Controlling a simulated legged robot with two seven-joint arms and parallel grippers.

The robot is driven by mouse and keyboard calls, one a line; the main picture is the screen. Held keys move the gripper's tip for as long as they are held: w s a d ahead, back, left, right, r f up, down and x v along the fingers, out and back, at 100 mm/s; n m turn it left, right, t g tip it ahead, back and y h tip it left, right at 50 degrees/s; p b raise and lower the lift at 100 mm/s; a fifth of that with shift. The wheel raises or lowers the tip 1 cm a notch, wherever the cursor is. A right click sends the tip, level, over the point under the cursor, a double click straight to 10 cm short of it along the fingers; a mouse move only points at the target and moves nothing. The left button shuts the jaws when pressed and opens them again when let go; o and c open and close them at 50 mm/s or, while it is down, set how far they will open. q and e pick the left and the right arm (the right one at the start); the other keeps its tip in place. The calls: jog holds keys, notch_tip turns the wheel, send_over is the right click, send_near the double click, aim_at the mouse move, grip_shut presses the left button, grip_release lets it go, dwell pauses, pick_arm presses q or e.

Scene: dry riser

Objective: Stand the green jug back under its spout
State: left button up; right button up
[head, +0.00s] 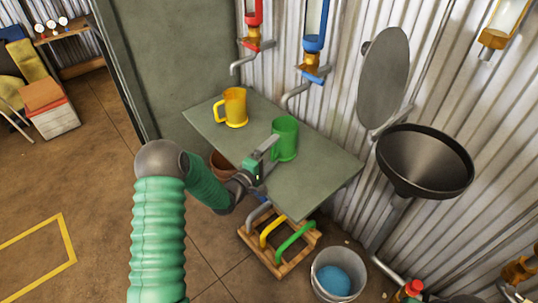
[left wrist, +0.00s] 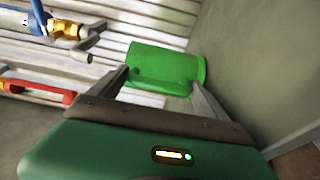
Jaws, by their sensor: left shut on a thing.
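The green jug (head: 285,140) is upright at the wall side of the grey-green bench top (head: 325,172). My left gripper (head: 268,152) is shut on it from the front left. In the left wrist view the jug (left wrist: 168,68) sits between the two fingers of the gripper (left wrist: 162,90). The bent grey spout (head: 292,94) under the blue valve (head: 312,72) ends just above the jug in the head view. I cannot tell whether the jug's base touches the bench. A yellow jug (head: 233,107) stands to the left, near the spout (head: 243,64) under the red valve (head: 253,43). My right gripper is out of view.
A black funnel (head: 425,160) and a grey round plate (head: 384,78) are to the right. A wooden crate (head: 283,262) with coloured handles and a bucket (head: 338,272) with blue contents stand on the floor below. The bench's right end is bare.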

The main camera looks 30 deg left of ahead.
pick_arm(q)
jog(key=shift+f, duration=0.4)
dwell(0.4)
jog(key=o, duration=1.6)
jog(key=shift+o, duration=0.2)
jog(key=s+a+p, duration=0.3)
jog(key=s+p, duration=0.3)
jog(key=s, duration=1)
jog(key=s+d+r+m+g+y, duration=0.1)
jog(key=s+d+r+m+g, duration=0.2)
jog(key=s+d+m+g, duration=0.45)
jog(key=s+d+r+m+g+y, duration=0.2)
jog(key=s+d+m+g, duration=0.5)
jog(key=s+m+g, duration=0.15)
notch_tip(320, 180, up, 31)
jog(key=w+p, duration=0.1)
jog(key=p, duration=3)
jog(key=shift+a+f+t+p, duration=0.2)
jog(key=shift+a+t+p, duration=0.1)
jog(key=shift+a+t, duration=0.15)
